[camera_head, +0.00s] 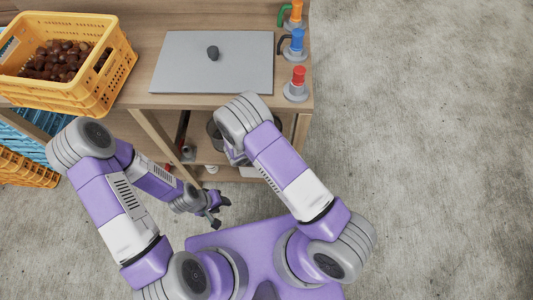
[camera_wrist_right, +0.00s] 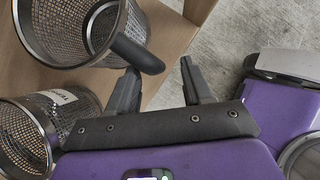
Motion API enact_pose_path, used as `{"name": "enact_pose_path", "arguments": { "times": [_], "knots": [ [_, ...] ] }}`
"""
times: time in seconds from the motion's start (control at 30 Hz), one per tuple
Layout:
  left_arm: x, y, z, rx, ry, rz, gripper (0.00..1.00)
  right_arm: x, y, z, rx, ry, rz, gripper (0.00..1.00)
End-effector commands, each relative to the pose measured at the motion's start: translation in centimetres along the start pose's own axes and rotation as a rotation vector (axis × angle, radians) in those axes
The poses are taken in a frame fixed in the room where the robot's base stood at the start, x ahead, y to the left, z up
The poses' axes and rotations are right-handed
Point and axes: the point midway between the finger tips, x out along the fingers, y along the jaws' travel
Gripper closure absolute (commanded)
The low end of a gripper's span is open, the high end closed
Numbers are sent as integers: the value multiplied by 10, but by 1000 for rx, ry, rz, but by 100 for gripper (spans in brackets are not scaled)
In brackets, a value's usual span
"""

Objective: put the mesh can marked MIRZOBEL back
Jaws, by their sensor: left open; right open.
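In the right wrist view a metal mesh can (camera_wrist_right: 70,25) stands at the upper left, with a dark rounded bar across its near side. A second mesh can (camera_wrist_right: 28,125) at the lower left bears a white label whose writing I cannot read. In the head view the right gripper is hidden behind my right arm. Part of a mesh can (camera_head: 214,132) shows beside that arm, under the tabletop. My left gripper (camera_head: 217,208) is open and empty in front of the bench.
A wooden bench (camera_head: 140,95) has lower shelves. On it stand a yellow crate (camera_head: 95,95) of chestnuts, a grey board (camera_head: 190,65) with a dark knob, and several coloured-topped items (camera_head: 298,78) along the right edge. Blue and orange crates stand at left. Floor at right is clear.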

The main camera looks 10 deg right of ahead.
Motion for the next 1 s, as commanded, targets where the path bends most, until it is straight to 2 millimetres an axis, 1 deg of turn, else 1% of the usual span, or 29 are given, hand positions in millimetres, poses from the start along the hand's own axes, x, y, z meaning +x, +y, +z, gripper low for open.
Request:
{"name": "enact_pose_path", "arguments": {
  "times": [0.03,0.1,0.2,0.3,0.4,0.47,0.57,0.67,0.7,0.77,0.8,0.87,0.9,0.97,1.0],
  "knots": [
    [-8,3,0,0,0,0,57,-17,1,2,-1,2,3,50],
    [-13,5,0,0,0,0,57,-32,1,2,-1,2,3,50],
    [-18,7,1,0,0,0,57,-51,0,1,-1,2,2,50],
    [-22,8,1,0,0,0,57,-66,0,1,-1,1,2,50],
    [-25,9,1,0,0,0,57,-75,0,1,-1,1,0,50],
    [-25,10,1,0,0,0,57,-77,-2,0,5,7,-6,50],
    [-26,10,1,0,0,0,57,-72,-21,-5,80,71,-67,50],
    [-25,9,1,0,0,0,57,-64,-61,-22,279,227,-210,50],
    [-25,9,1,0,0,0,57,-63,-79,-32,399,307,-284,50],
    [-25,9,1,0,0,0,57,-67,-103,-47,613,429,-401,50],
    [-25,9,1,0,0,0,57,-72,-114,-56,771,504,-477,50],
    [-25,10,1,0,0,0,57,-81,-125,-65,1013,594,-581,50],
    [-25,10,1,0,0,0,57,-86,-129,-68,1176,640,-640,50],
    [-25,10,1,0,0,0,57,-90,-132,-66,1410,684,-716,50],
    [-25,10,1,0,0,0,57,-92,-134,-63,1554,698,-757,50]
  ]
}}
